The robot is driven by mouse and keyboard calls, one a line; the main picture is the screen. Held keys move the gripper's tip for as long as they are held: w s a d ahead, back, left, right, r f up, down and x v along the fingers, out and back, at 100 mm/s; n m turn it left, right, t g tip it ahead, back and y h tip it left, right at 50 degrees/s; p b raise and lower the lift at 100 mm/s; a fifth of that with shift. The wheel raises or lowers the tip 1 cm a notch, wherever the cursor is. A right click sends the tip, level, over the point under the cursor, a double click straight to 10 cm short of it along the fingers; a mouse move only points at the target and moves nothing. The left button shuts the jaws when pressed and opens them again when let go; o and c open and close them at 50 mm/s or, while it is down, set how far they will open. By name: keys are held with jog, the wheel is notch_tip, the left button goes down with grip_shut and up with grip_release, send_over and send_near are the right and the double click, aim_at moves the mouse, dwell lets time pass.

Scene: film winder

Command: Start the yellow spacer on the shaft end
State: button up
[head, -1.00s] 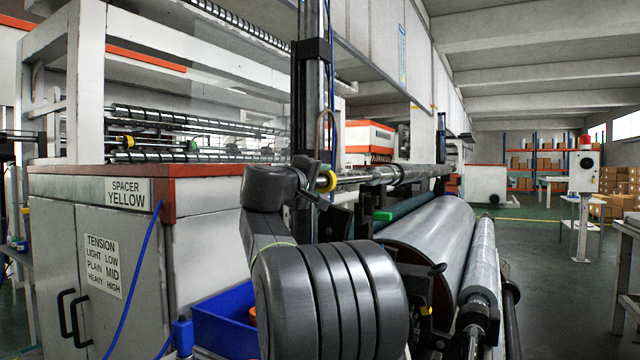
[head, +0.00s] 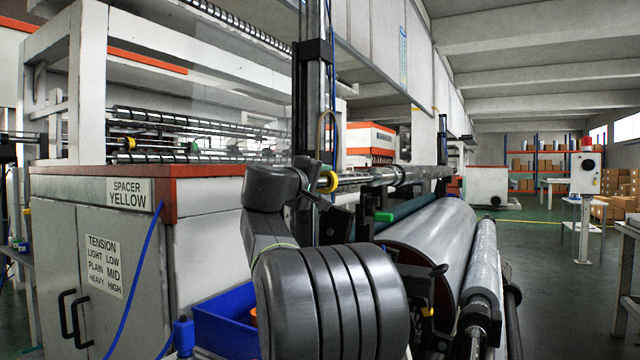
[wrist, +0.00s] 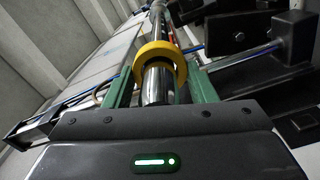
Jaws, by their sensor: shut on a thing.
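The yellow spacer (head: 328,182) is a ring at the near left end of the long metal shaft (head: 405,175) in the head view. In the wrist view the spacer (wrist: 181,66) sits between the two green fingers of my gripper (wrist: 162,68), which is shut on it. The bright shaft (wrist: 157,85) shows inside the ring and on its near side, so the ring appears to be around the shaft end. How far on it sits I cannot tell exactly. My wrist hides part of the gripper in the head view.
A cabinet (head: 100,245) with a "SPACER YELLOW" label stands at left. A blue bin (head: 222,318) is low beside it. A large film roll (head: 435,240) lies below the shaft. A dark upright post (head: 313,90) rises close behind my wrist. Open floor lies at right.

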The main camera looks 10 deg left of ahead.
jog(key=o, duration=1.1)
jog(key=b+v, duration=0.1)
jog(key=v, duration=1.2)
jog(key=shift+s+a, duration=0.1)
jog(key=shift+s, duration=0.3)
jog(key=p+x, duration=0.1)
jog(key=x, duration=1.3)
jog(key=shift+r, duration=0.1)
jog(key=shift+s, duration=0.1)
jog(key=shift+a, duration=0.1)
